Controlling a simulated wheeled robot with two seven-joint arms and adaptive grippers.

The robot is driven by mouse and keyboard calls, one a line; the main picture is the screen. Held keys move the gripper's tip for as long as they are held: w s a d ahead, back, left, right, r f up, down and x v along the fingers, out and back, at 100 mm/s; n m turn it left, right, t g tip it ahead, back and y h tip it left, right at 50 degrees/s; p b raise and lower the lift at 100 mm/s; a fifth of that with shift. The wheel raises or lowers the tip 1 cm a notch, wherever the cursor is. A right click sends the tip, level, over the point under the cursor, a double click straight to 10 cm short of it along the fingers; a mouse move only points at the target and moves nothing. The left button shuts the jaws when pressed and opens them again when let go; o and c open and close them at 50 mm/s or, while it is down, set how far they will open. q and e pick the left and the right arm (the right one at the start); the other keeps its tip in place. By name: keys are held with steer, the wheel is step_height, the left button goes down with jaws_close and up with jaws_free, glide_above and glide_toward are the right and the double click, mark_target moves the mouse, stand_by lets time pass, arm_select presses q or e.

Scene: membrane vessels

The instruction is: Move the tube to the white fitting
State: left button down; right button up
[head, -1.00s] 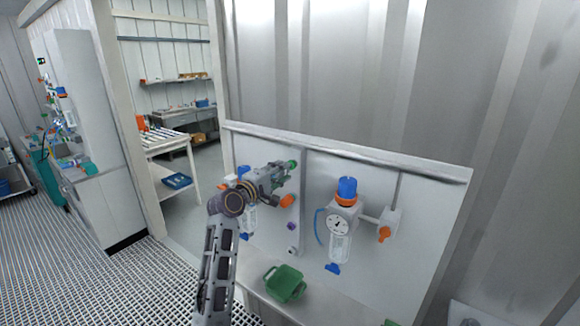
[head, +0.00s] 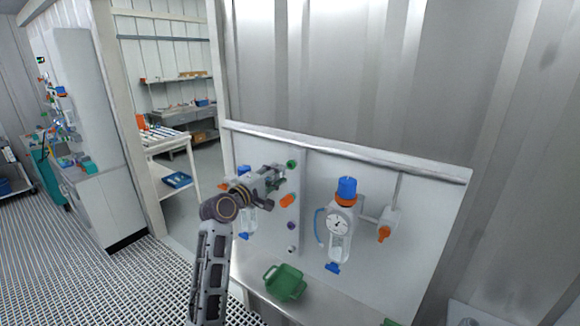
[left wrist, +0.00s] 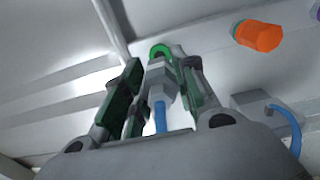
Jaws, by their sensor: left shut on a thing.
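My left gripper (head: 280,176) is in front of the panel, close to the green fitting (head: 291,164). Its dark green finger pads are shut on the grey hex end of the blue tube (left wrist: 160,117), seen in the left wrist view. The green fitting's ring (left wrist: 160,50) shows just beyond that grey end; I cannot tell whether they touch. Below it on the panel are an orange fitting (head: 288,200), a purple fitting (head: 291,225) and the white fitting (head: 291,249), lowest in the column. The held tube is hidden in the head view. My right gripper is not in view.
A gauge unit with a blue knob (head: 347,188) stands right of the fittings, with a blue hose beside it. Another blue-topped unit (head: 243,172) is partly behind my left arm. A green tray (head: 285,282) sits on the ledge below. Space before the lower fittings is clear.

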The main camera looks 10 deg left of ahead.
arm_select(q)
steer(key=shift+s+a, duration=0.2)
steer(key=shift+s, duration=0.35)
steer(key=shift+f, duration=0.15)
